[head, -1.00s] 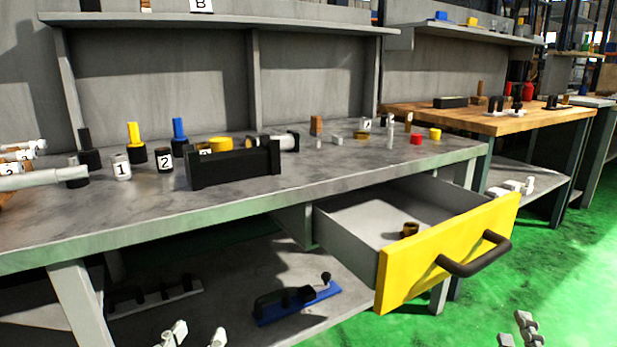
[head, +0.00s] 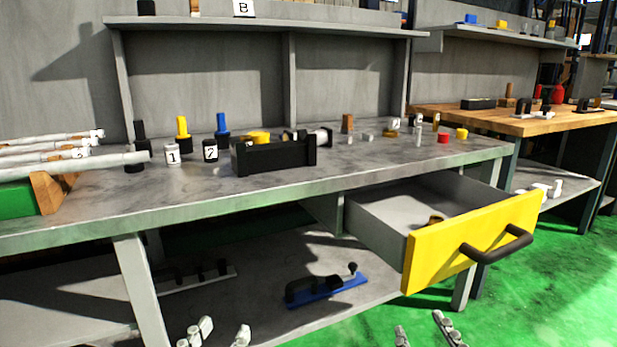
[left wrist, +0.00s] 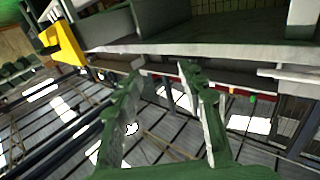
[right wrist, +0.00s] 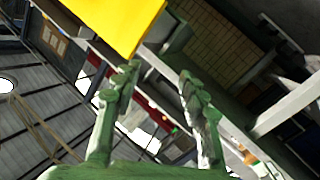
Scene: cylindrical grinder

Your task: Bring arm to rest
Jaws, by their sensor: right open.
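My left gripper (head: 222,332) shows only its pale fingertips at the bottom of the head view, in front of the bench's lower shelf. In the left wrist view its two fingers (left wrist: 158,80) are spread with nothing between them. My right gripper (head: 423,328) also shows only its fingertips at the bottom of the head view, over the green floor below the drawer. In the right wrist view its fingers (right wrist: 158,80) are apart and empty. Both grippers are clear of the bench and drawer. Most of both arms is out of view.
The yellow-fronted drawer (head: 472,243) stands open with a brass-coloured ring (head: 436,219) inside. The grey bench (head: 250,192) carries a black block (head: 273,155) and several small parts. A blue-based fixture (head: 322,288) sits on the lower shelf. Green floor (head: 545,300) is free at right.

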